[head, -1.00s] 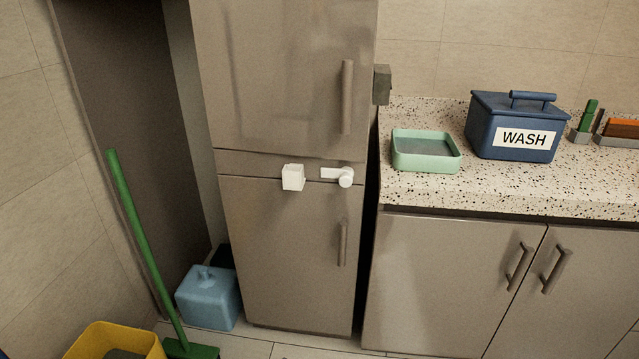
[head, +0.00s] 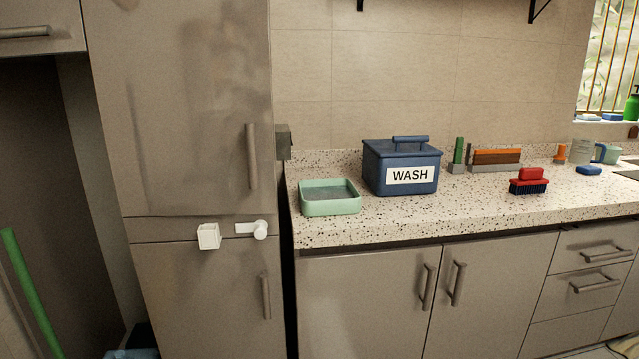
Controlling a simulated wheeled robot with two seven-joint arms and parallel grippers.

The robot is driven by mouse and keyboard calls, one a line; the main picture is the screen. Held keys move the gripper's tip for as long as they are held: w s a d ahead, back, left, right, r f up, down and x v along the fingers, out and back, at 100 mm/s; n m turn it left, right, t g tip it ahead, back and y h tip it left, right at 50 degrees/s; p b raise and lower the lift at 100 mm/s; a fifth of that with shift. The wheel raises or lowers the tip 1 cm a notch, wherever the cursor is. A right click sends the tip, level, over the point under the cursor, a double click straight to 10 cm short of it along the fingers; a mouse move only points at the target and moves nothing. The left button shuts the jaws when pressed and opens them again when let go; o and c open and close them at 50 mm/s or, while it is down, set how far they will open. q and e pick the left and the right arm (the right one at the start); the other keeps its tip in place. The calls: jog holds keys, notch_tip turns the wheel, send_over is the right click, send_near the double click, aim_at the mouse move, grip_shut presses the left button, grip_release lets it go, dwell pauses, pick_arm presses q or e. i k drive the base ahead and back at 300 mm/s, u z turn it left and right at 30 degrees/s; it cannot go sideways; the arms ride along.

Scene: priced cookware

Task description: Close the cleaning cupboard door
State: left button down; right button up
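A tall grey-brown cupboard stands left of the counter. Its upper door (head: 185,110) and lower door (head: 205,300) both look flush with the front. Each has a vertical bar handle, one on the upper door (head: 252,157) and one on the lower door (head: 266,297). A white block (head: 208,236) and a white latch-like piece with a round knob (head: 258,230) sit near the seam between the doors. I cannot tell which door is the cleaning cupboard's. Neither of my grippers is in view.
Left of the cupboard is a dark recess (head: 30,170) with a green broom handle (head: 30,290). On the speckled counter (head: 390,215) are a green tray (head: 330,207), a blue WASH box (head: 400,180) and a red brush (head: 529,182). Base cupboard doors (head: 365,305) below look shut.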

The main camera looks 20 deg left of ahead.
aim_at(184, 93)
jog(key=z, duration=3.5)
jog(key=i, duration=0.15)
jog(key=u, duration=2.9)
jog(key=i, duration=1)
jog(key=u, duration=1)
